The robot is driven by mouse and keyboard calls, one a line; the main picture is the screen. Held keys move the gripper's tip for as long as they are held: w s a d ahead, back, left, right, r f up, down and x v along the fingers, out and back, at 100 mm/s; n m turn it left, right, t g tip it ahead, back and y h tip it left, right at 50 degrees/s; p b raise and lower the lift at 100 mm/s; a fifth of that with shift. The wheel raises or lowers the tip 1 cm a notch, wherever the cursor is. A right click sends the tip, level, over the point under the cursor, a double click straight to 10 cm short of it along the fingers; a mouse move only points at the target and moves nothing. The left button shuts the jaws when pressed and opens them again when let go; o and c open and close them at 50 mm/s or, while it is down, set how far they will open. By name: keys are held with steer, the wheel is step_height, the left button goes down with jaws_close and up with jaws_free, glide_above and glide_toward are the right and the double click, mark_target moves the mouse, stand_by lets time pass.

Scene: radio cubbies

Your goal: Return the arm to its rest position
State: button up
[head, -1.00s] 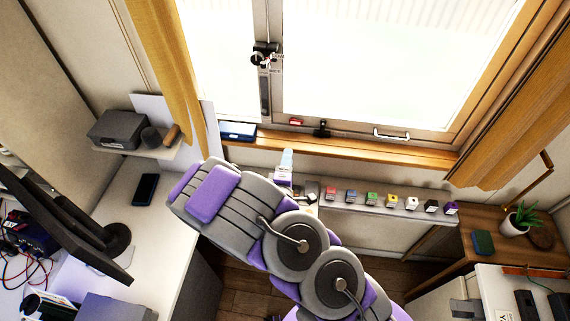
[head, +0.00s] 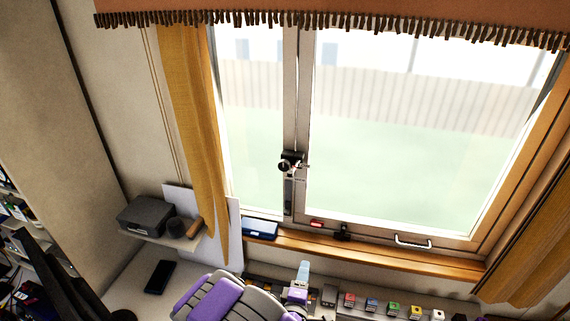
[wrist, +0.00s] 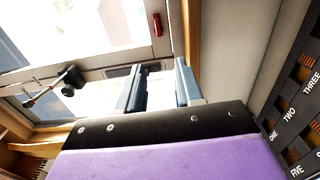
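My arm (head: 215,298), grey and purple, reaches in from the bottom of the head view toward the window wall. My gripper (head: 303,268) shows there as a small pale blue tip just below the window sill. In the wrist view, the two fingers of my gripper (wrist: 161,82) stand apart with a gap between them and nothing held. The lower part of the arm is outside the head view.
The wooden window sill (head: 370,260) runs behind the gripper. Several small coloured blocks (head: 371,304) line a shelf to its right. Black cubbies with number words (wrist: 290,110) stand close on the right in the wrist view. A monitor (head: 60,285) is at left.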

steer(key=s+a+r+m+g+y+b, duration=0.3)
steer(key=s+r+m+g+y, duration=0.35)
steer(key=s+m+g, duration=0.65)
steer(key=s+d+r+g, duration=0.2)
steer(key=s+r, duration=0.1)
steer(key=s, duration=0.4)
steer(key=s+d+r+m+g+b, duration=0.1)
steer(key=s+d+r+g, duration=0.1)
steer(key=s, duration=0.6)
steer(key=s+d+r+g, duration=0.2)
steer(key=s+d+r, duration=0.2)
steer(key=s, duration=0.3)
steer(key=shift+s+r+m+h, duration=0.25)
steer(key=shift+r+h, duration=0.2)
steer(key=shift+r, duration=0.3)
